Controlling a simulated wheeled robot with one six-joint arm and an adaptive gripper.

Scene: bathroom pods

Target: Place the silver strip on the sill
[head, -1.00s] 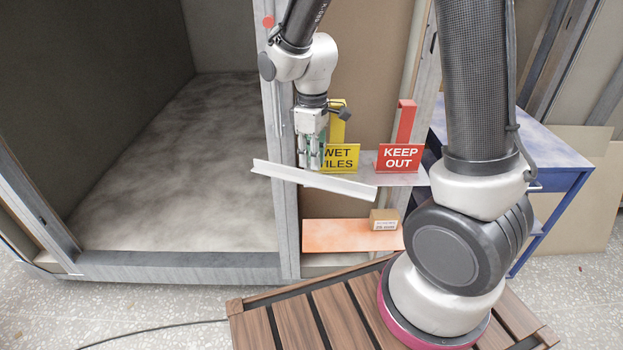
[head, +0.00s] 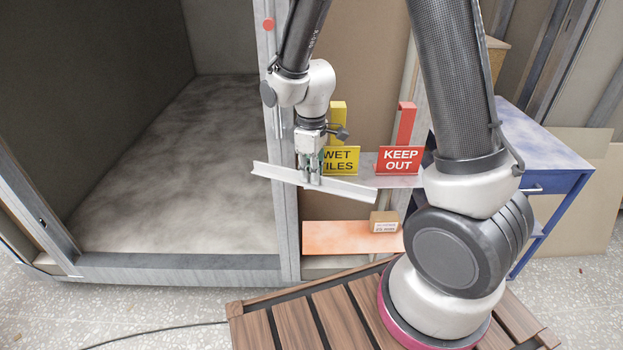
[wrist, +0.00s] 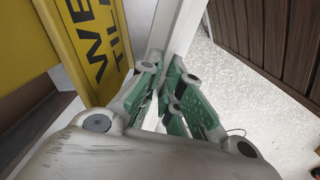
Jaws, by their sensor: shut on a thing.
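The silver strip (head: 352,190) is a long, pale, angled profile. It lies slanted at the height of the upper shelf, its left end across the grey door post and its right end lower. My gripper (head: 309,179) points down and is shut on the strip near its middle. In the wrist view the fingers (wrist: 163,66) meet close to the strip, which runs up out of the picture. The sill (head: 180,267) is the grey metal ledge along the foot of the pod opening, left of my gripper. Its top looks bare.
A yellow wet-tiles sign (head: 340,160) stands right behind my gripper, with a red keep-out sign (head: 400,160) to its right. Below is an orange shelf (head: 340,237) with a small carton (head: 384,221). A blue table (head: 560,178) stands at right. The pod floor (head: 170,170) is clear.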

